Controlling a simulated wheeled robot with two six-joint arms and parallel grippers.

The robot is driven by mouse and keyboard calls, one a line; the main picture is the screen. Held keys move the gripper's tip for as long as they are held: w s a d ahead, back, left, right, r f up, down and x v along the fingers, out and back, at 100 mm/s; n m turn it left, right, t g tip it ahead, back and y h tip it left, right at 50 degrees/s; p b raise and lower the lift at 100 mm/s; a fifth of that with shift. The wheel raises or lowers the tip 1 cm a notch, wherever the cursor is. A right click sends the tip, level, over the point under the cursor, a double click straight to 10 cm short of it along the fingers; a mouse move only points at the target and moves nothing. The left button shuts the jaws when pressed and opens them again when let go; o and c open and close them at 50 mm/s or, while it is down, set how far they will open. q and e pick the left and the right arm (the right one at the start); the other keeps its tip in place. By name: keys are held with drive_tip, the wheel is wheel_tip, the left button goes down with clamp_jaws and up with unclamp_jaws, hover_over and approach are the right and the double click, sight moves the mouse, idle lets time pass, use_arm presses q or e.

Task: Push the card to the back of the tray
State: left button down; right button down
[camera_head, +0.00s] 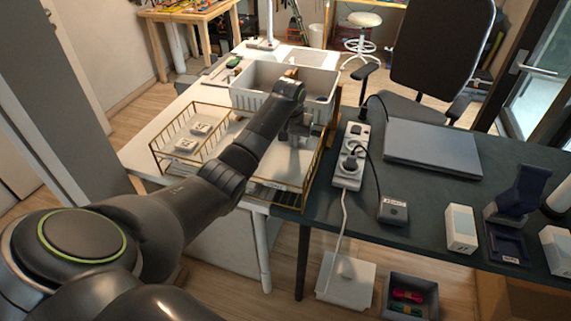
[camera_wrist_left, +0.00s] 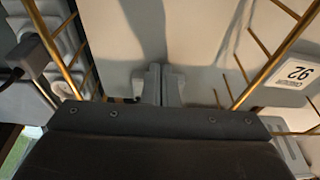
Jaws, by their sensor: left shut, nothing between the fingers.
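A gold wire tray (camera_head: 322,157) stands at the right end of the white table, with a small label on its front. My left gripper (camera_head: 297,138) reaches into it from above, fingers together and empty. In the left wrist view the closed fingers (camera_wrist_left: 160,85) point at a pale flat surface (camera_wrist_left: 195,28) between gold wires. I cannot tell whether this is a card or the tray floor. Two white cards, one near (camera_head: 185,145) and one farther (camera_head: 201,128), lie in the wire section to the left. One numbered card (camera_wrist_left: 297,72) shows in the wrist view. My right gripper is not seen.
A white bin (camera_head: 250,98) stands behind the tray. A power strip (camera_head: 351,160) with a plugged cable lies close to the tray's right side. A laptop (camera_head: 432,147) and a small labelled box (camera_head: 393,210) are on the dark table. An office chair (camera_head: 440,50) stands behind.

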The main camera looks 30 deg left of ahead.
use_arm(q)
drive_tip(key=shift+w+a+b, duration=0.25)
drive_tip(key=shift+w+b, duration=0.55)
drive_tip(key=shift+w, duration=0.05)
drive_tip(key=shift+r, duration=0.15)
drive_tip(key=shift+s+r+p, duration=0.15)
drive_tip(key=shift+r+p, duration=0.4)
drive_tip(key=shift+p, duration=0.7)
drive_tip(key=s+r+p, duration=0.1)
drive_tip(key=p, duration=0.1)
drive_tip(key=r+p, duration=0.1)
drive_tip(key=p, duration=0.2)
drive_tip(key=s+r+p, duration=0.1)
drive_tip(key=p, duration=0.1)
drive_tip(key=shift+s+d+r, duration=0.3)
drive_tip(key=shift+d, duration=0.05)
